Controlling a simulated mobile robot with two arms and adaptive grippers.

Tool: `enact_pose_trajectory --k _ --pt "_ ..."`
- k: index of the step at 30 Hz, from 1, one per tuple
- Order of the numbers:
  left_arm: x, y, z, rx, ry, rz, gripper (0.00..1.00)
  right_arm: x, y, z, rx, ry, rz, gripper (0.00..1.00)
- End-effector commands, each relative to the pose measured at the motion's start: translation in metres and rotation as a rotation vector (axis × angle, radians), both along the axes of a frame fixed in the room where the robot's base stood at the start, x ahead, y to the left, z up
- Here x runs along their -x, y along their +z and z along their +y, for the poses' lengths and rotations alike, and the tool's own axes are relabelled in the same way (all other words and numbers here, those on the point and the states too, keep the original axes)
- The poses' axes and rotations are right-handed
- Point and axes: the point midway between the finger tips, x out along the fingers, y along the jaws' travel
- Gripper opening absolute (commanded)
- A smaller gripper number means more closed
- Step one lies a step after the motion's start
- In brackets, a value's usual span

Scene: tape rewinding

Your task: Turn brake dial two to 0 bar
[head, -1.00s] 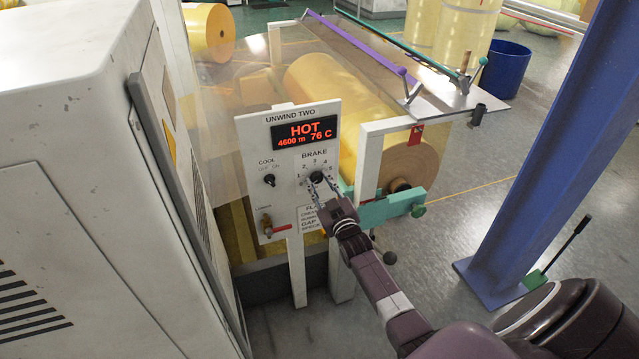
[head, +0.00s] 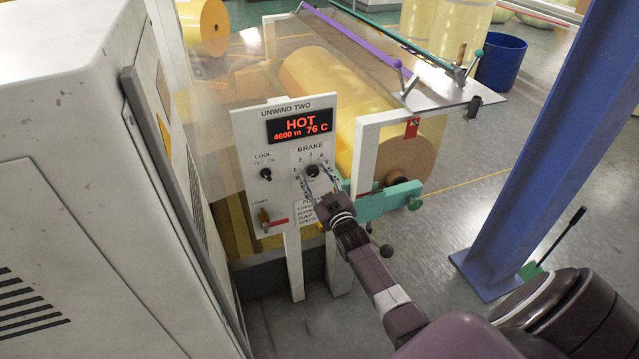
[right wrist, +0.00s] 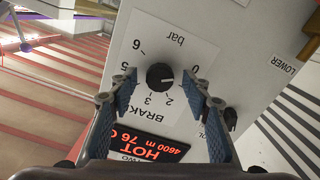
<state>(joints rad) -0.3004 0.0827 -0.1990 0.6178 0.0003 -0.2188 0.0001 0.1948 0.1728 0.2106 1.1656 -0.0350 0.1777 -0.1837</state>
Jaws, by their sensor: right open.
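The black brake dial (head: 312,171) is on the white UNWIND TWO panel (head: 242,150), under a display reading HOT, 4600 m, 76 C. The dial also shows in the right wrist view (right wrist: 160,76), where the panel appears upside down. Its white mark points right there, towards the 0 and 1 end of the scale; a finger hides part of that scale. My right gripper (head: 316,180) is open in front of the panel. In the right wrist view its fingers (right wrist: 161,84) stand on either side of the dial, with gaps showing. My left gripper is not in view.
A white cabinet (head: 65,110) stands at the left. A yellow roll (head: 315,85) is behind the panel. A blue post (head: 545,150) rises at the right.

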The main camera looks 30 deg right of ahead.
Motion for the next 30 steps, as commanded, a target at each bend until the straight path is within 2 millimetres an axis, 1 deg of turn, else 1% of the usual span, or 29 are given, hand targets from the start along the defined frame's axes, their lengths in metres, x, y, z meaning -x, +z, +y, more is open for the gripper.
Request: enact_pose_trajectory --k 5,8,15,21,25,30 --pt "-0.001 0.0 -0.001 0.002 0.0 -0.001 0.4 0.016 -0.001 0.004 0.0 0.001 0.001 0.44" --pt "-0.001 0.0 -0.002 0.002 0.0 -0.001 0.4 0.031 -0.002 0.008 -0.001 0.0 0.003 0.44" --pt "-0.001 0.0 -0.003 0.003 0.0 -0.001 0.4 0.075 -0.001 0.018 -0.001 0.0 0.003 0.44" --pt "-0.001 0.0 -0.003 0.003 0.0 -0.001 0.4 0.103 -0.001 0.025 -0.001 0.0 0.003 0.44" --pt "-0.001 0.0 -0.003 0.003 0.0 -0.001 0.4 0.112 -0.001 0.027 -0.001 0.0 0.002 0.44" --pt "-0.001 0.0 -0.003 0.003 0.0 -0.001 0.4 0.116 -0.001 0.028 -0.001 0.0 0.002 0.44"
